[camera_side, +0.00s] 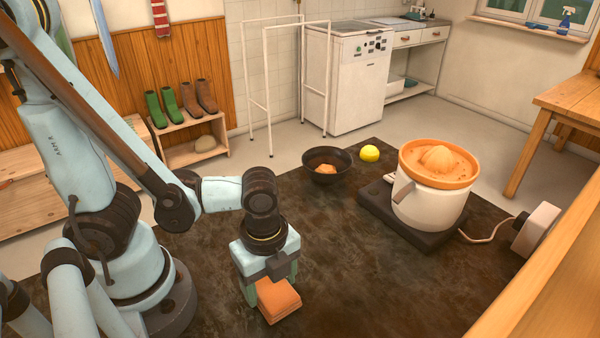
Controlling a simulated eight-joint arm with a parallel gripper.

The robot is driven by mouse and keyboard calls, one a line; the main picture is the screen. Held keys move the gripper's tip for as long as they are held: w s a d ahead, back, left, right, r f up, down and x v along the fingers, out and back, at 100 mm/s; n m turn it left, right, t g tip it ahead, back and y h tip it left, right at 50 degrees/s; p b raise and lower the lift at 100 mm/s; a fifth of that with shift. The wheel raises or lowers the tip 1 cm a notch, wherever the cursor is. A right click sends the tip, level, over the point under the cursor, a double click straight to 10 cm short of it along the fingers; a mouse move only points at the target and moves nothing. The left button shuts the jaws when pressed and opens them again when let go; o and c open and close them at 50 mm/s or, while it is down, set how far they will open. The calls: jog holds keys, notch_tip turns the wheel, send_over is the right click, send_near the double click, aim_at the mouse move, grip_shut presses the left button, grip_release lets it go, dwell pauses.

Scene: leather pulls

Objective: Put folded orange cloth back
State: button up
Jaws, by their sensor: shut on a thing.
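The folded orange cloth (278,300) is a small, thick, roughly square bundle at the lower middle of the side view. My gripper (269,289) points down and is shut on the cloth, with the fingers at its sides. The cloth is just above or on the dark, mottled work surface (360,260); I cannot tell whether it touches. The far finger and the cloth's far side are partly hidden by the gripper body.
A white citrus juicer (430,208) with an orange top stands on a dark base at the right, its cord running to a white box (536,228). A black bowl (327,166) and a yellow lemon (370,153) sit at the back. The surface right of my gripper is clear.

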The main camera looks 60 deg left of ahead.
aim_at(270, 282)
jog(key=shift+f, duration=0.15)
jog(key=o, duration=1.1)
jog(key=shift+r, duration=6.1)
jog(key=w+a+n+t, duration=0.2)
jog(key=w+a+n, duration=0.1)
jog(key=n, duration=0.3)
jog(key=w+a+n+t, duration=0.2)
jog(key=w+a+n, duration=0.1)
jog(key=n, duration=0.3)
jog(key=w+a+r+n+t, duration=0.1)
jog(key=w+a+n+t, duration=0.2)
jog(key=n, duration=0.3)
jog(key=shift+w+a, duration=0.1)
jog(key=shift+w, duration=0.65)
